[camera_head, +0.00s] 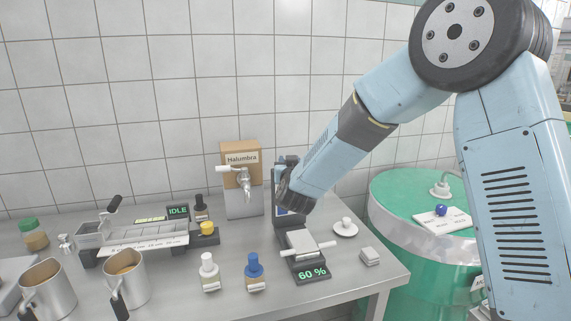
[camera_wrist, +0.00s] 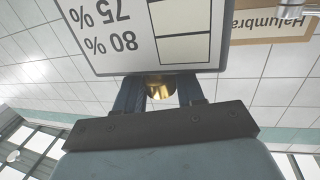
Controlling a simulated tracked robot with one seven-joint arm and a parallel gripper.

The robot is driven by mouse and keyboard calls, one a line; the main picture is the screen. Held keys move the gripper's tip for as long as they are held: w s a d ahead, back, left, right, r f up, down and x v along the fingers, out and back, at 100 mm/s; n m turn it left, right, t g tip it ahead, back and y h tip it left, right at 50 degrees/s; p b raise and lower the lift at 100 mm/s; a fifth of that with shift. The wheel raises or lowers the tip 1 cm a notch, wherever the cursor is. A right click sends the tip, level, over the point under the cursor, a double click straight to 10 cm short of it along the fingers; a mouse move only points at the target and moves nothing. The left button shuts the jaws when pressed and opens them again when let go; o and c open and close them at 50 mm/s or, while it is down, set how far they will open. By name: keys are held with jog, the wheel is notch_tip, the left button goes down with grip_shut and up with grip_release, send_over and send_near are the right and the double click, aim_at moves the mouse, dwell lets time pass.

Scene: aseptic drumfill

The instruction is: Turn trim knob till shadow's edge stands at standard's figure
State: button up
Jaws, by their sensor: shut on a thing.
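My gripper (camera_wrist: 160,92) is shut on a brass knob (camera_wrist: 161,86), which shows between its two dark fingers in the wrist view. The knob sits by the edge of a white panel (camera_wrist: 140,45) that reads, upside down, 75 % and 80 % beside blank boxes. In the head view my gripper (camera_head: 284,192) is at the top of a dark upright instrument (camera_head: 284,229), and my wrist hides the knob and most of the panel. The instrument's front display (camera_head: 312,274) reads 60 %. I see no clear shadow edge on the panel.
A Halumbra carton (camera_head: 241,152) and a steel tap (camera_head: 243,184) stand left of the instrument. A small white lidded dish (camera_head: 346,227) and grey block (camera_head: 370,256) are right. A green drum (camera_head: 425,235) stands beyond the table edge.

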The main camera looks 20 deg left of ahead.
jog(key=shift+s+a+f+m+t+h, duration=0.1)
jog(key=shift+m+t+h, duration=0.15)
jog(key=shift+m+h, duration=1.15)
jog(key=shift+m+t+h, duration=0.25)
jog(key=shift+m+h, duration=0.55)
jog(key=shift+h, duration=1.6)
jog(key=o, duration=0.9)
jog(key=shift+m, duration=0.3)
jog(key=s, duration=0.9)
jog(key=s+a, duration=0.1)
jog(key=s, duration=0.3)
jog(key=shift+s, duration=0.3)
jog(key=shift+a, duration=0.1)
